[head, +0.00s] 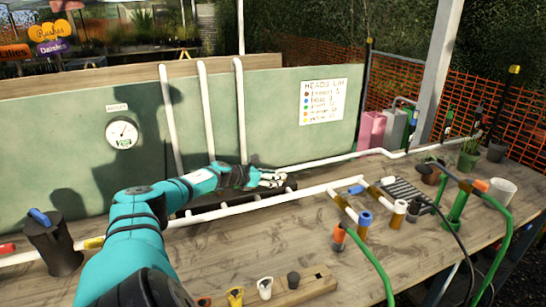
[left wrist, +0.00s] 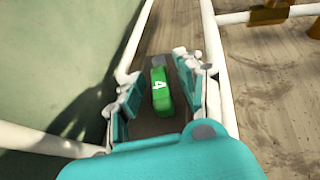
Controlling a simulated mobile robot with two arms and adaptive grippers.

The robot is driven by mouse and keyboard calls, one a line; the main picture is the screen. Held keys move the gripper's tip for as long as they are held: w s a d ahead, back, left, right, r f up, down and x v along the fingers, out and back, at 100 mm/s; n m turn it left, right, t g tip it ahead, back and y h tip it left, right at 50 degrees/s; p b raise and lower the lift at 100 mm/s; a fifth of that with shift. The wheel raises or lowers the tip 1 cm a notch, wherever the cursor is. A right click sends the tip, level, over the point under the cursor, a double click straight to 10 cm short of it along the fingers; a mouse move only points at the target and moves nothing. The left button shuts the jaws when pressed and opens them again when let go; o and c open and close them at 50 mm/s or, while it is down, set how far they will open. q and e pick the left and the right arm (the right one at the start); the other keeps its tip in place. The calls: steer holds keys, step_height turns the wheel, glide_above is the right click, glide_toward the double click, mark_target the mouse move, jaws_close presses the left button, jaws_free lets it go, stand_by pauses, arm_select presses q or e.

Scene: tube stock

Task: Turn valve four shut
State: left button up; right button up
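Valve four's handle (left wrist: 161,92) is a green bar marked with a white 4, seen in the left wrist view. It lies between the fingers of my left gripper (left wrist: 157,84). The fingers stand apart on either side of it, and I see gaps between them and the handle. In the head view my left gripper (head: 268,179) is low by the white pipes at the green board, and the handle is hidden there. My right gripper is not in view.
White pipes (head: 265,201) run along the table, with uprights against the green board (head: 275,115). A gauge (head: 122,133) and a colour chart (head: 323,101) are on the board. A black post with a blue handle (head: 40,216) stands left. Coloured pipe fittings, a rack and pots crowd the right.

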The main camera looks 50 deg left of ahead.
arm_select(q)
steer(key=shift+r, duration=5)
